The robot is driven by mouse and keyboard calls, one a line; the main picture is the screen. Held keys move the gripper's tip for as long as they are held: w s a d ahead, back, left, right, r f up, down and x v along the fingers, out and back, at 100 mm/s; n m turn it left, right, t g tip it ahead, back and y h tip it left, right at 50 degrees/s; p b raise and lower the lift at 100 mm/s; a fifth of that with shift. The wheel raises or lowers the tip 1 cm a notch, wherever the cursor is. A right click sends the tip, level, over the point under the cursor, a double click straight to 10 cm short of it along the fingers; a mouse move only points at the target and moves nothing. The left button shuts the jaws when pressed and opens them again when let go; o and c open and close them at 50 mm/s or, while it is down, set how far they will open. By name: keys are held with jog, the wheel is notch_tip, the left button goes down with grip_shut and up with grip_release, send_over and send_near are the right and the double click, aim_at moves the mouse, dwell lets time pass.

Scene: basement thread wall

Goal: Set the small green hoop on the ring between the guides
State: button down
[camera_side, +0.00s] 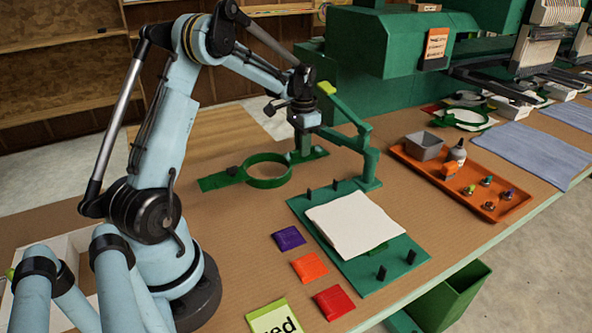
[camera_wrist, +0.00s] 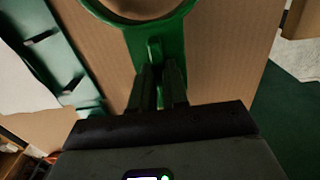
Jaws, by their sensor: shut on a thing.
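My gripper (camera_side: 303,148) is shut on the tab of the green hoop (camera_side: 268,186). The hoop juts out left of the jaws, with a flat bracket on its far left side. In the wrist view the fingers (camera_wrist: 160,78) pinch the hoop's tab (camera_wrist: 155,42), and part of the round opening shows at the top edge. The hoop is roughly level; I cannot tell its height over the table. A green board (camera_side: 375,281) with upright dark pegs as guides (camera_side: 382,271) carries a white cloth (camera_side: 350,222). The cloth hides most of the ring under it.
A green post with an arm (camera_side: 370,165) stands behind the board, close to my gripper. An orange tray (camera_side: 490,211) with a grey box and bottle lies right. Purple (camera_side: 288,238), orange (camera_side: 309,267) and red (camera_side: 334,302) packets lie left of the board.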

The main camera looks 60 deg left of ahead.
jog(key=shift+r, duration=2.1)
